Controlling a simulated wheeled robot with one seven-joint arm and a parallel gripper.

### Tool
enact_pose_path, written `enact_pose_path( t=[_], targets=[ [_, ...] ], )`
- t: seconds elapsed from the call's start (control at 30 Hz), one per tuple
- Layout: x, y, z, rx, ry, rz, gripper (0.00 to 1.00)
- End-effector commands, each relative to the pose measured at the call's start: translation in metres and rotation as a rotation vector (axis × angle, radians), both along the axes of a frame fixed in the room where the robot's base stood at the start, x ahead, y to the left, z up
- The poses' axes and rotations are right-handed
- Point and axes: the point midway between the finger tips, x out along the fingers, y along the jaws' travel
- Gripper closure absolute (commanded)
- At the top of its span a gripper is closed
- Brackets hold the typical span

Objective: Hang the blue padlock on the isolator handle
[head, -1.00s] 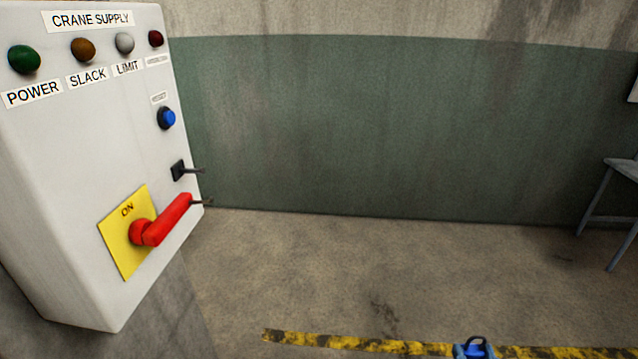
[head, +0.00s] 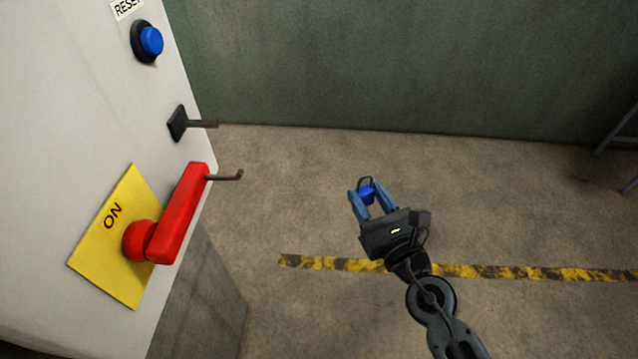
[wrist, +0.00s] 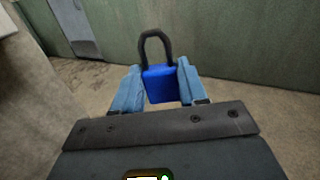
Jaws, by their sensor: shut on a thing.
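The blue padlock (head: 367,193) is held between the blue fingers of my gripper (head: 372,202), clear of the panel and to the right of it in the head view. In the wrist view the padlock (wrist: 160,84) sits upright between the fingertips (wrist: 160,88), its dark shackle pointing up. The red isolator handle (head: 183,215) is on a yellow plate (head: 88,255) marked ON and slants up to the right. The padlock is apart from the handle and rod.
A second short rod on a black mount (head: 177,123) sticks out above the handle. A blue reset button (head: 151,41) is higher on the white panel (head: 60,90). Open floor with a yellow-black stripe (head: 480,271) lies below. A grey-blue frame (head: 622,140) stands far right.

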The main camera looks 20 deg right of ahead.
Motion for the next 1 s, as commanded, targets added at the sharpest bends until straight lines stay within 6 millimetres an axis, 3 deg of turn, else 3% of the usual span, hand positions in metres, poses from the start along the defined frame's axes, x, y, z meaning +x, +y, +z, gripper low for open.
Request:
enact_pose_path(
  t=[0.37,0.63,0.77,1.0],
  targets=[
    [0.014,0.035,0.039,0.010,-0.002,0.210,0.91],
    [0.010,0.066,0.085,0.019,-0.001,0.448,0.91],
    [-0.004,0.083,0.115,0.024,0.001,0.621,0.91],
    [-0.055,0.105,0.153,0.035,0.020,0.947,0.91]
  ],
)
